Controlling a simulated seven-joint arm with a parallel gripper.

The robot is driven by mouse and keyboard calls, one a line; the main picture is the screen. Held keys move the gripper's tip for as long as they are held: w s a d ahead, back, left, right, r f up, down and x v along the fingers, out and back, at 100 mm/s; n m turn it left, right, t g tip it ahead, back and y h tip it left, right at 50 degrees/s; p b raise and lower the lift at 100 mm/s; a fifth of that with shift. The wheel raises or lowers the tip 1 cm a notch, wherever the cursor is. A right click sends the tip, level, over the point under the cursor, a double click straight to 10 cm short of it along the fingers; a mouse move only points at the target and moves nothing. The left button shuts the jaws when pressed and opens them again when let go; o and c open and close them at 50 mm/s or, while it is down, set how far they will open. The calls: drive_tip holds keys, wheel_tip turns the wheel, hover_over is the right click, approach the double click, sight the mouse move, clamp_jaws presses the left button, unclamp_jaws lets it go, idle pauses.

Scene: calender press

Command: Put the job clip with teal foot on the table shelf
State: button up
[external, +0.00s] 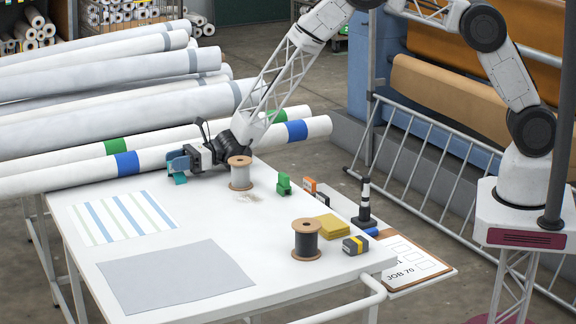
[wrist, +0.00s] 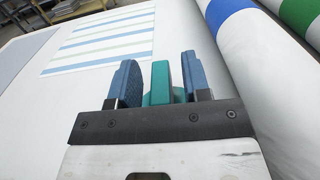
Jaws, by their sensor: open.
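The teal clip (external: 180,179) is at the far left edge of the white table, near the rolls. In the wrist view the teal clip (wrist: 160,82) is between my gripper's two blue fingers. My gripper (external: 178,164) is low over the table and open around the clip; in the wrist view the gripper (wrist: 158,85) shows small gaps on both sides of it. The clip's lower part is partly hidden. A narrow pale ledge (external: 341,206) on the table's right side may be the shelf; I cannot tell for sure.
A pale thread spool (external: 240,174) stands close right of my gripper. A green clip (external: 283,184), dark spool (external: 306,240), yellow pads (external: 331,226), dark tape measure (external: 356,245) and black-and-white post (external: 364,200) stand rightward. White rolls (external: 90,165) line the far side. The front-left holds flat sheets (external: 175,277).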

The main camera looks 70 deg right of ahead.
drive_tip(key=v, duration=1.2)
drive_tip(key=shift+r, duration=0.1)
idle(0.6)
drive_tip(key=shift+s+a+r, duration=0.1)
drive_tip(key=shift+s+r, duration=0.05)
drive_tip(key=shift+r, duration=0.3)
drive_tip(key=s+r+n+g, duration=1.1)
drive_tip(key=s+r+n, duration=0.4)
drive_tip(key=s+r, duration=1)
drive_tip(key=s+d+r+n+h, duration=0.2)
drive_tip(key=s+d+n+h, duration=0.2)
drive_tip(key=s, duration=0.8)
drive_tip(key=s+d+r+n+h, duration=0.3)
drive_tip(key=s+d, duration=0.4)
drive_tip(key=s, duration=0.5)
drive_tip(key=s+d+r+n+h, duration=0.3)
drive_tip(key=s+d+h, duration=0.3)
drive_tip(key=s, duration=0.7)
drive_tip(key=shift+n+t, duration=0.4)
drive_tip(key=shift+n, duration=0.5)
drive_tip(key=shift+d, duration=0.1)
